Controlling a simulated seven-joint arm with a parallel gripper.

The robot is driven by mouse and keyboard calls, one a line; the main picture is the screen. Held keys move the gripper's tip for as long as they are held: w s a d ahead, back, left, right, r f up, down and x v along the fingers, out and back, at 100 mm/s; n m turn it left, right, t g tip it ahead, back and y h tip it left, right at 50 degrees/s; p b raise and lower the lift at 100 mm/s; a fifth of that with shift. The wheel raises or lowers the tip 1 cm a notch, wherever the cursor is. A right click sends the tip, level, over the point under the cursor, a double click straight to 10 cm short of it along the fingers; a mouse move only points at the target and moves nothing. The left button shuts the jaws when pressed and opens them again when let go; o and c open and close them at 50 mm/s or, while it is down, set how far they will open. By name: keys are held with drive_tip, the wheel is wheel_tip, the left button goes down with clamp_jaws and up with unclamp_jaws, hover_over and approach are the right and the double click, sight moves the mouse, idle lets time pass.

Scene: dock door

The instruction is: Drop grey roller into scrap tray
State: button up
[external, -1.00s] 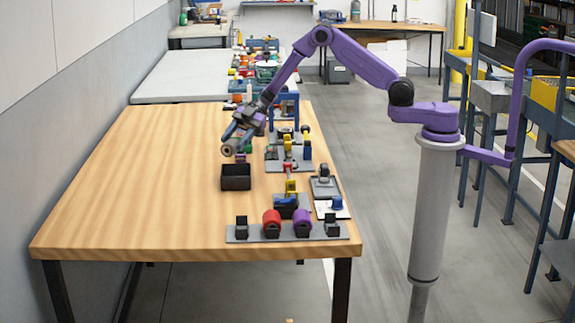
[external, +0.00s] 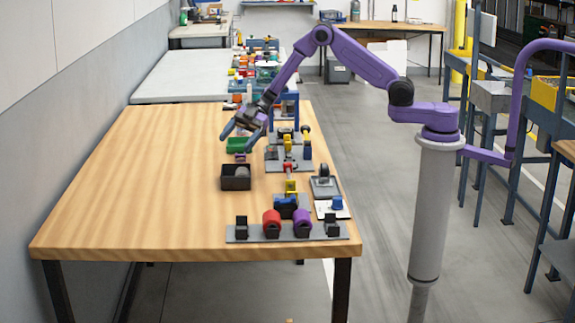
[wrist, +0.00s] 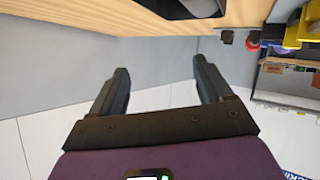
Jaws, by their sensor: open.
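The scrap tray (external: 235,184) is a small black open box near the middle of the wooden table in the external view. The grey roller (external: 242,172) lies inside it, with its top showing above the near rim. My gripper (external: 239,138) is open and empty, above and behind the tray. The open fingers also show in the wrist view (wrist: 161,82), with nothing between them.
A grey rack (external: 288,237) with a red and a purple roller stands at the table's front right. Several fixtures line the right side, including a blue frame (external: 286,108). A green thing (external: 236,145) sits just behind the tray. The left half of the wooden table (external: 140,190) is clear.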

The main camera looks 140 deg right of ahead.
drive_tip(key=v, duration=1.6)
drive_tip(key=shift+s, duration=0.15)
